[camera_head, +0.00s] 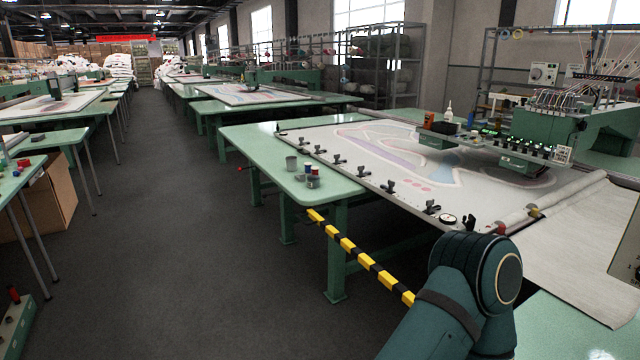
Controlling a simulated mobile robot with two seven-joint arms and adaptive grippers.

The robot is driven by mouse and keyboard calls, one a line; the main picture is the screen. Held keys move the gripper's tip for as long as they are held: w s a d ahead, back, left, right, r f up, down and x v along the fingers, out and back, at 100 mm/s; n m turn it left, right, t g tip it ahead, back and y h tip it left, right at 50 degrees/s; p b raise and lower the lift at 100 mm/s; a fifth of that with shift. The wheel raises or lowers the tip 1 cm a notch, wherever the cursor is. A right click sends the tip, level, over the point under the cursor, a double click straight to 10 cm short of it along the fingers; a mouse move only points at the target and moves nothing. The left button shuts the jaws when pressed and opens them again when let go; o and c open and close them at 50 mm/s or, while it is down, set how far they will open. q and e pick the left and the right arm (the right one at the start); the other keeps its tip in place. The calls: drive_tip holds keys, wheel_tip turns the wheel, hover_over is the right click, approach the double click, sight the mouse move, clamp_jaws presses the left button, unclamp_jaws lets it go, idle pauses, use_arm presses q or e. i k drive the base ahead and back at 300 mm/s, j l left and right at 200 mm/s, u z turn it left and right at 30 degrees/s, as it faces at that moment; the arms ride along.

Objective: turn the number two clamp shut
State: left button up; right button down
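Several black clamps sit in a row along the near-left edge of the white stretched cloth (385,150) on the green table. They include a clamp (432,207) near the gauge, a clamp (389,186) further back, and others (362,171) (338,158) towards the far corner. No numbers are readable on them, so I cannot tell which is number two, nor which are open or shut. A teal arm link of mine covers the lower right and hides part of the table edge. Neither of my grippers shows in the view.
A round gauge (448,219) sits on the frame edge. Cups and spools (312,177) stand on the green table (268,160). A yellow-black striped bar (360,256) slopes along the table's near side. The tufting machine (545,130) stands at right. The grey aisle floor (170,220) is clear.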

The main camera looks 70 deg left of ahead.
sight(391, 183)
drive_tip(key=u, duration=1.65)
drive_tip(key=i+j+z, duration=0.1)
drive_tip(key=z, duration=0.25)
drive_tip(key=i+j+z, duration=0.1)
drive_tip(key=z, duration=0.25)
drive_tip(key=j+z, duration=0.35)
drive_tip(key=i+j+z, duration=0.1)
drive_tip(key=j+z, duration=0.15)
drive_tip(key=j, duration=0.15)
drive_tip(key=i+j+z, duration=0.2)
drive_tip(key=j, duration=0.25)
drive_tip(key=j+z, duration=0.15)
drive_tip(key=j, duration=0.75)
drive_tip(key=k, duration=0.05)
